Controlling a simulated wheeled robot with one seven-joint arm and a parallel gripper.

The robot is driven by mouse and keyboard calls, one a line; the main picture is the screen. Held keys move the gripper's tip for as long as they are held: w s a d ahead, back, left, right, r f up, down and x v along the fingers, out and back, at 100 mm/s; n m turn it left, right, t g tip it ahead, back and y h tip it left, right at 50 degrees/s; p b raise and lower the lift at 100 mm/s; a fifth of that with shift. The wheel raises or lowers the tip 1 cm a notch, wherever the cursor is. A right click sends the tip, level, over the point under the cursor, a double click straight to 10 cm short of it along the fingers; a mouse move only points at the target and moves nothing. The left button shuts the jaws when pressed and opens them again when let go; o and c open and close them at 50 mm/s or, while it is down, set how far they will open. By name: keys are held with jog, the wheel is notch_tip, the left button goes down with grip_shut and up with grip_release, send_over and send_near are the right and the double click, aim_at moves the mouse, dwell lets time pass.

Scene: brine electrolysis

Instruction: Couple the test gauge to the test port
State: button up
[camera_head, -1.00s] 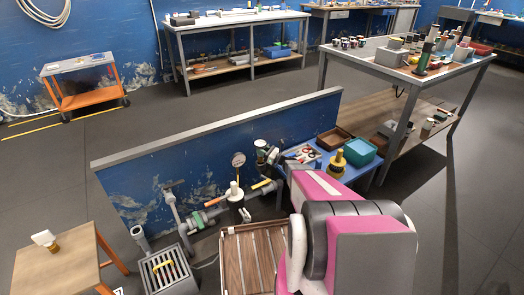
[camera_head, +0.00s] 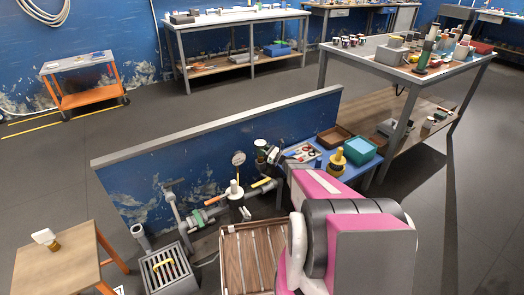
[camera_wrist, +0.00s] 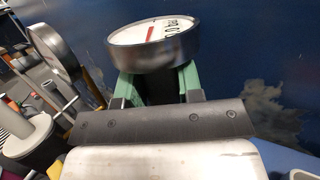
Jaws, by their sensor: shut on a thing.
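My gripper (camera_wrist: 160,88), with green fingers, is shut on the test gauge (camera_wrist: 153,45), a round metal-rimmed gauge with a white face and a red mark. In the head view the held gauge (camera_head: 274,156) is a small dark round shape above the pipework, beside the blue wall panel. A second dial gauge (camera_head: 238,158) stands upright on the pipework, to the left of the held gauge; a round metal gauge (camera_wrist: 52,52) at the left of the wrist view is probably the same one. I cannot clearly pick out the test port among the fittings; the held gauge looks apart from them.
The pipework has an orange-handled valve (camera_head: 216,201) and a yellow-handled valve (camera_head: 261,182). A slatted wooden crate (camera_head: 223,272) and a grated grey box (camera_head: 151,263) stand in front. A low blue table (camera_head: 367,173) holds a teal bin (camera_head: 360,149) at the right.

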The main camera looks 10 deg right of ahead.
jog(key=shift+f, duration=0.95)
dwell(1.1)
jog(key=shift+r, duration=0.3)
dwell(1.1)
jog(key=shift+f, duration=0.15)
jog(key=o, duration=1)
jog(key=shift+o, duration=0.2)
jog(key=shift+r, duration=1.35)
jog(key=c, duration=0.7)
jog(key=shift+s, duration=0.1)
